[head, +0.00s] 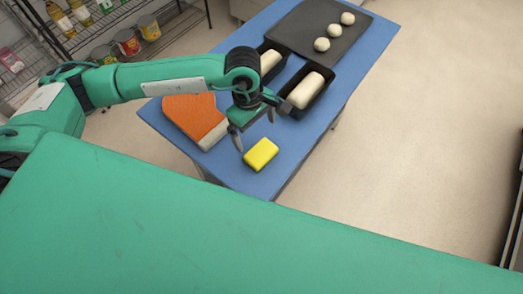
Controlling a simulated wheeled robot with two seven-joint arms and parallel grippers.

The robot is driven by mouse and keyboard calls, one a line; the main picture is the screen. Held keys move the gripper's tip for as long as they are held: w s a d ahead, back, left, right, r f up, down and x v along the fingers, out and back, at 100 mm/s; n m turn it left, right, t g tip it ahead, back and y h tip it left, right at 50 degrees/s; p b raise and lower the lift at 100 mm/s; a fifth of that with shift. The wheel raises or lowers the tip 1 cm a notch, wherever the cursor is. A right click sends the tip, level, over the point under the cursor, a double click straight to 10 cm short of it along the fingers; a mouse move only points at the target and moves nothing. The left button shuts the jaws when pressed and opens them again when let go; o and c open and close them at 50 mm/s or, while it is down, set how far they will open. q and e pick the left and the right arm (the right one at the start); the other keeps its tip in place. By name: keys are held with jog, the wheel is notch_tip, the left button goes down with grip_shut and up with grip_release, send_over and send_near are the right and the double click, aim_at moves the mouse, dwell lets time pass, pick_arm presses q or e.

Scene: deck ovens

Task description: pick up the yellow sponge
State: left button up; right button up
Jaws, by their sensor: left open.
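The yellow sponge (261,154) lies flat on the blue table (232,176), close to its near end. It is fully in view. My left gripper (254,127) is above the table, just behind the sponge in the picture. Its two fingers are spread apart with nothing between them, and one fingertip shows close to the sponge's upper left edge. I cannot tell if it touches. My right gripper is not in view.
An orange oven mitt (194,115) lies left of the gripper. Two dark loaf pans, one at the right (320,93), hold pale dough. A dark tray (307,20) with three dough balls is at the far end. A wire shelf (75,42) stands upper left.

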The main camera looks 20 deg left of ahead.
pick_arm(q)
jog(key=p, duration=0.2)
send_over(261, 152)
jog(key=f, duration=0.6)
jog(key=shift+a, duration=0.35)
jog(key=shift+d+f+p, duration=0.1)
jog(key=shift+f+p, duration=0.3)
jog(key=shift+f, duration=0.05)
jog(key=f+p, duration=0.1)
jog(key=f, duration=0.2)
jog(key=shift+d+f+p, duration=0.15)
jog(key=shift+d+p, duration=0.05)
jog(key=shift+p, duration=0.15)
jog(key=shift+f, duration=0.45)
jog(key=c, duration=0.8)
jog(key=shift+r, duration=0.1)
